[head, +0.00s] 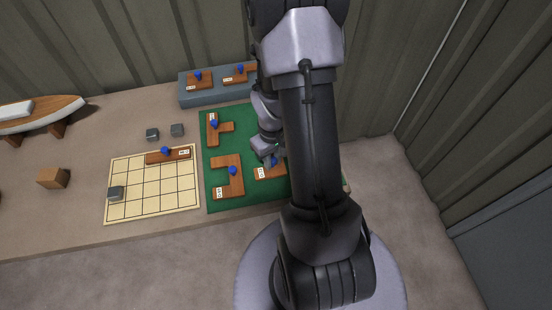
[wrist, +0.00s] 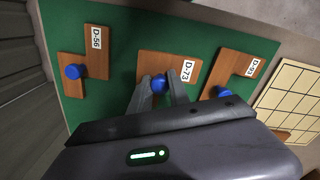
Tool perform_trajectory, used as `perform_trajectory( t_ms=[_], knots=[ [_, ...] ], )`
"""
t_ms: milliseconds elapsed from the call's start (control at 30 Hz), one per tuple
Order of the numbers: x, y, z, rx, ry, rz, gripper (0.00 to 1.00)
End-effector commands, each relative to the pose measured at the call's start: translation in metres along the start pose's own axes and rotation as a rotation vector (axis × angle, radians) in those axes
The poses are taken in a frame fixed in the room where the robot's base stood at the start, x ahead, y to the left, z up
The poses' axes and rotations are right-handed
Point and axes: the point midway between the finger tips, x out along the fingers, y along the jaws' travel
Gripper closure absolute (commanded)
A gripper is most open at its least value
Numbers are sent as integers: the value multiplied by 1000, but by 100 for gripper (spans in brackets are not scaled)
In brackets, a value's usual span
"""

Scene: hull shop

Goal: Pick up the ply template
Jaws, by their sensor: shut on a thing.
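Several brown ply pieces with blue knobs and white labels lie on a green mat (head: 241,193). My gripper (wrist: 160,88) is shut on the blue knob (wrist: 158,84) of the middle one, the ply template labelled D-73 (wrist: 170,65). In the head view this template (head: 264,173) is at the mat's front right, partly hidden by my arm. I cannot tell whether it is clear of the mat. A piece labelled D-56 (wrist: 95,63) lies to its left in the wrist view. A notched piece (head: 223,162) lies on the other side.
A gridded board (head: 148,207) beside the mat bears a ply bar (head: 180,155) and a grey block (head: 115,193). A T-shaped piece (head: 211,134) lies farther back. A grey-blue stand (head: 215,96) holds two pieces. A boat model (head: 45,112) and wooden block (head: 53,178) are left.

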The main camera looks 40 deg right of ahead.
Motion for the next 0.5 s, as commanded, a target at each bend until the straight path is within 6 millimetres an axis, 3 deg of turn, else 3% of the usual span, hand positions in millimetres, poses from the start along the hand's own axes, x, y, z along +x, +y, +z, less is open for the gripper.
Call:
perform_trajectory(
  t_ms=[300, 500],
  knots=[
    [-9, -92, 12, -9, 0, 0, 100],
    [-12, -132, 16, -4, 2, 0, 100]
  ],
)
